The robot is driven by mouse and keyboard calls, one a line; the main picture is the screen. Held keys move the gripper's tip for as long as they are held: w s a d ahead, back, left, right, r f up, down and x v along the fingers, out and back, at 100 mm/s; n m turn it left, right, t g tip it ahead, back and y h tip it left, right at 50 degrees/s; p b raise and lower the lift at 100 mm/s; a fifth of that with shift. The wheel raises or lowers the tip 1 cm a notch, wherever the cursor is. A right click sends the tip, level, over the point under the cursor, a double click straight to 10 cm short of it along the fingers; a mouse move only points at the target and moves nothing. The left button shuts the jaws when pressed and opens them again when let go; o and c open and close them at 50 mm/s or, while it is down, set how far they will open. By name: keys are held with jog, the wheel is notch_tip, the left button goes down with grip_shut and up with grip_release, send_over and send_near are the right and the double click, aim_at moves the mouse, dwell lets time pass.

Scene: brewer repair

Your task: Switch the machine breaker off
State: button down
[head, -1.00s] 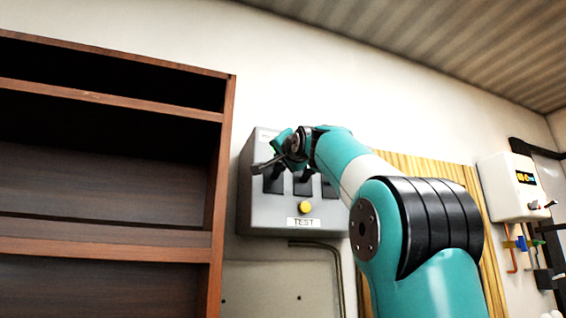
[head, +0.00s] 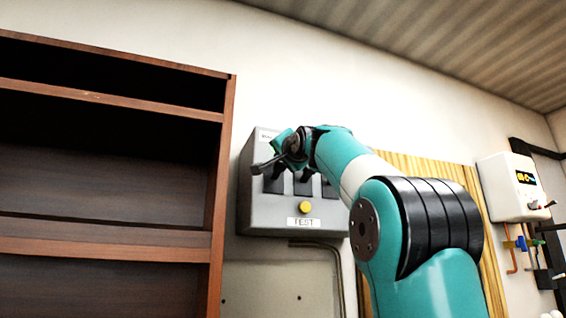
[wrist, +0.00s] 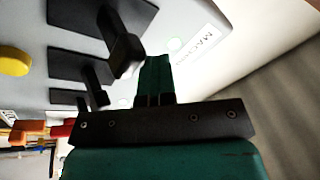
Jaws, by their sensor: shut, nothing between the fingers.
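The grey breaker box (head: 330,218) is on the wall, with a row of black switches and a yellow button above a TEST label. My gripper (head: 281,141) is at the upper left of the box and partly covers it. The left switch's dark lever (head: 264,166) sticks out beside it. In the wrist view, my gripper's green fingers (wrist: 155,78) are shut and empty. The machine breaker lever (wrist: 124,50), with a square knob, is just left of the fingertips, near a partly hidden label starting "MACHI" (wrist: 196,46). I cannot tell whether finger and lever touch.
A second lever (wrist: 95,78) and the yellow button (wrist: 14,61) lie further left in the wrist view. A brown wooden shelf (head: 226,160) stands close on the left. A white wall unit (head: 512,190) with pipes and valves is at the right.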

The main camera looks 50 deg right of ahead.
jog(key=shift+w+d+f, duration=0.25)
jog(key=shift+w+f, duration=0.1)
jog(key=shift+f, duration=0.3)
jog(key=shift+s+a+f+b, duration=0.1)
jog(key=shift+f+b, duration=1.7)
jog(key=shift+b, duration=0.15)
jog(key=shift+r, duration=0.1)
jog(key=shift+s+a+r, duration=0.1)
jog(key=shift+s+a, duration=0.05)
jog(key=shift+s, duration=0.1)
jog(key=shift+s+a+r, duration=0.45)
jog(key=shift+s, duration=0.3)
jog(key=b, duration=0.2)
send_near(281, 165)
notch_tip(281, 165, up, 2)
jog(key=shift+d+r, duration=0.15)
